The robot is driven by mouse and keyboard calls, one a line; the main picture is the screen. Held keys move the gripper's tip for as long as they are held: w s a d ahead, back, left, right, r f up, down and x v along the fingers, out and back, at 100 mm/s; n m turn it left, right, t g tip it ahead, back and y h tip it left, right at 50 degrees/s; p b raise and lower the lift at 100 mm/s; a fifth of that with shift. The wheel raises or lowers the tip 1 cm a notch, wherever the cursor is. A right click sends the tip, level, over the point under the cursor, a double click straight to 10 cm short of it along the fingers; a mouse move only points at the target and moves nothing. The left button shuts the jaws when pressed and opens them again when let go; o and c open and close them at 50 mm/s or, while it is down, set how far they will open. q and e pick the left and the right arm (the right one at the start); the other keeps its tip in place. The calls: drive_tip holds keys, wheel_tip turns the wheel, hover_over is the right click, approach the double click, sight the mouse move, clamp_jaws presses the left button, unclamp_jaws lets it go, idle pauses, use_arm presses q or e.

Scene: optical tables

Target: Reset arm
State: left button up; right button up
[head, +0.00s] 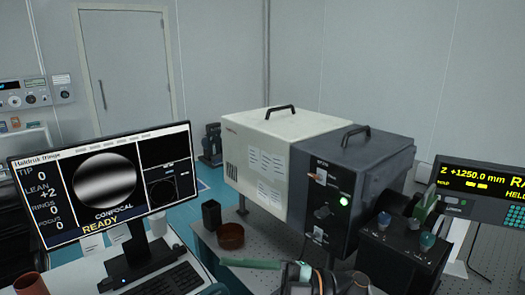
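A monitor (108,195) on the left shows a striped grey disc with the words "CONFOCAL" and "READY". A large instrument box with a white half (262,150) and a dark grey half (350,175) stands in the middle, with a black handle on each half. A green light glows on its dark front panel.
A black control box (405,250) with knobs stands at the right, near a display (485,190) reading "Z +1250.0 mm". A keyboard (165,282) lies below the monitor.

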drive_tip(key=w+d+f+m+t+h, duration=0.1)
drive_tip(key=d+f+m+t+h, duration=0.5)
drive_tip(key=f+m+t, duration=0.5)
drive_tip(key=w+d+f+m+t+h, duration=0.1)
drive_tip(key=d+f+m+t+h, duration=0.5)
drive_tip(key=f+m, duration=0.45)
drive_tip(key=s+d+f+m+g+h, duration=0.3)
drive_tip(key=s+d+f, duration=0.1)
drive_tip(key=s+f, duration=0.4)
drive_tip(key=s+d+f+m+g+h, duration=0.3)
drive_tip(key=s+d+f, duration=0.2)
drive_tip(key=s+f, duration=0.3)
drive_tip(key=shift+s+d+m, duration=0.15)
drive_tip(key=shift+s+m, duration=0.1)
drive_tip(key=shift+m, duration=0.1)
